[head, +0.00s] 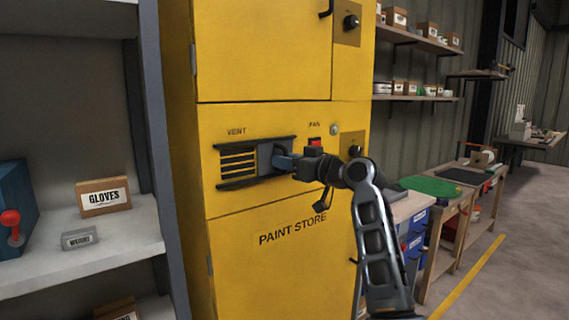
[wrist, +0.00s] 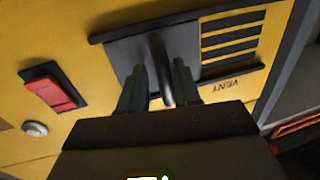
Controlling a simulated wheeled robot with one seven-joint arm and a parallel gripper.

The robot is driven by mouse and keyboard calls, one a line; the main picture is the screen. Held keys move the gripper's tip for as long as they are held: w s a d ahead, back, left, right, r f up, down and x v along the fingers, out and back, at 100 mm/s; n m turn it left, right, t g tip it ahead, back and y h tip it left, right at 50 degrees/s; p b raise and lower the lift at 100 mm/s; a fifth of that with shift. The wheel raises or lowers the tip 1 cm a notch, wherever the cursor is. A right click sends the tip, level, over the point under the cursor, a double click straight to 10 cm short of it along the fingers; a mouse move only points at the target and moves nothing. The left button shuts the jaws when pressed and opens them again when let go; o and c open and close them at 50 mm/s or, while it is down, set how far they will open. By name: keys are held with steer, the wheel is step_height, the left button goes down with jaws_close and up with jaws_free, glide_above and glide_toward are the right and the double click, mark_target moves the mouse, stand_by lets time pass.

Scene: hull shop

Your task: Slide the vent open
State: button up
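The vent (head: 238,161) is set in the front of a yellow cabinet, between two dark rails. Its slats show on the left, and its grey sliding plate (head: 265,159) is at the right end of the rails. In the wrist view the picture is turned over, with the slats (wrist: 230,35) right of the plate (wrist: 120,52). A curved handle (wrist: 167,90) stands out from the plate. My gripper (head: 284,162) is at the handle, its fingers (wrist: 158,82) on either side. A gap shows beside the left finger; contact at the right finger is unclear.
A red fan switch (head: 315,142) and a round knob (head: 334,129) are right of the vent on the yellow cabinet (head: 265,215). A grey shelf (head: 110,240) with a gloves box (head: 103,197) stands at left. Workbenches (head: 440,185) are at right; the floor beyond the yellow line is clear.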

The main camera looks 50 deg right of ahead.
steer(key=shift+o, duration=0.4)
steer(key=shift+s, duration=0.15)
steer(key=s+b, duration=0.1)
steer(key=s, duration=0.6)
steer(key=shift+s+a, duration=0.3)
steer(key=shift+f, duration=0.1)
steer(key=s+a+f+m+g+h, duration=0.15)
steer(key=s+a+f, duration=0.25)
steer(key=a+f, duration=0.75)
steer(key=s+a+f+m+g+h, duration=0.15)
steer(key=s+a+f, duration=0.5)
steer(key=f, duration=0.75)
steer(key=s+a+f+y, duration=0.2)
steer(key=s+a+f, duration=0.2)
steer(key=s+a, duration=0.8)
steer(key=s+a+r+n+y, duration=0.1)
steer(key=s+a+r+n, duration=0.1)
steer(key=s, duration=0.4)
steer(key=s+a+r+n+y, duration=0.1)
steer(key=s+a+r+n, duration=0.1)
steer(key=s, duration=0.5)
steer(key=shift+a+r+y, duration=0.3)
steer(key=shift+a+r, duration=0.15)
steer(key=shift+a, duration=0.35)
